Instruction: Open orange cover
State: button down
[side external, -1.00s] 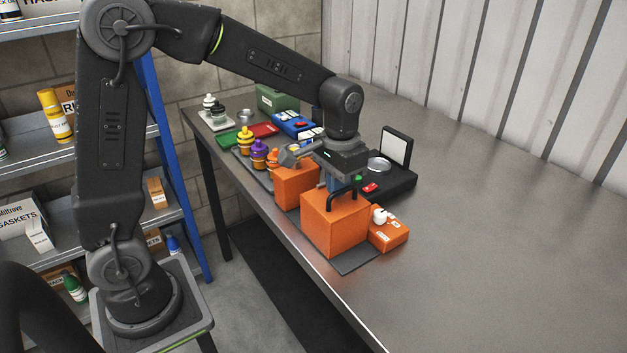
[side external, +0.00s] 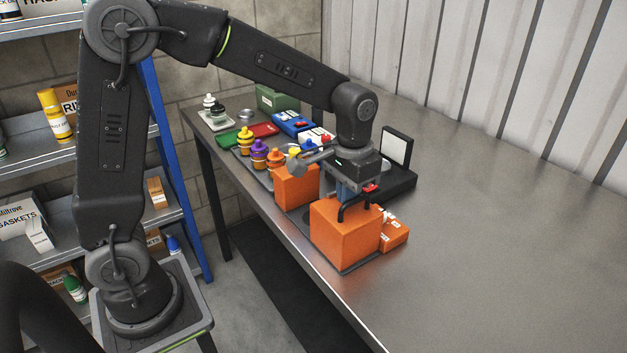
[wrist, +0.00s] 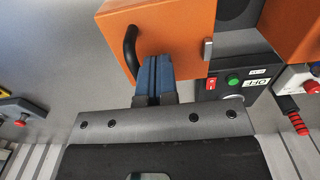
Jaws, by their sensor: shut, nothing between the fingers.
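An orange box-shaped cover (side external: 340,236) with a black handle (side external: 355,206) stands on a dark flat base (side external: 352,267) near the bench's front edge. In the wrist view the cover (wrist: 185,35) fills the top middle, and its handle (wrist: 131,50) arches at its left edge. My gripper (side external: 347,200) is down at the top of the cover, behind the handle. In the wrist view its blue fingers (wrist: 153,62) are shut together, empty, beside the handle and overlapping the cover's edge. Whether they touch the handle I cannot tell.
A second orange box (side external: 296,188) stands to the left. A dark round part (wrist: 236,8) shows between the boxes. A black control box (wrist: 232,86) with red and green buttons is close by. An orange labelled box (side external: 396,235) sits to the right. The bench's right side is clear.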

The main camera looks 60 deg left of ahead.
jog(key=shift+a+r, duration=0.1)
jog(key=shift+a, duration=0.15)
notch_tip(320, 180, up, 8)
dwell(0.9)
jog(key=s+a+t, duration=0.2)
jog(key=s+t, duration=0.3)
jog(key=s, duration=1.3)
jog(key=shift+a+f+t, duration=0.15)
jog(key=shift+f+t, duration=0.1)
jog(key=shift+t, duration=0.05)
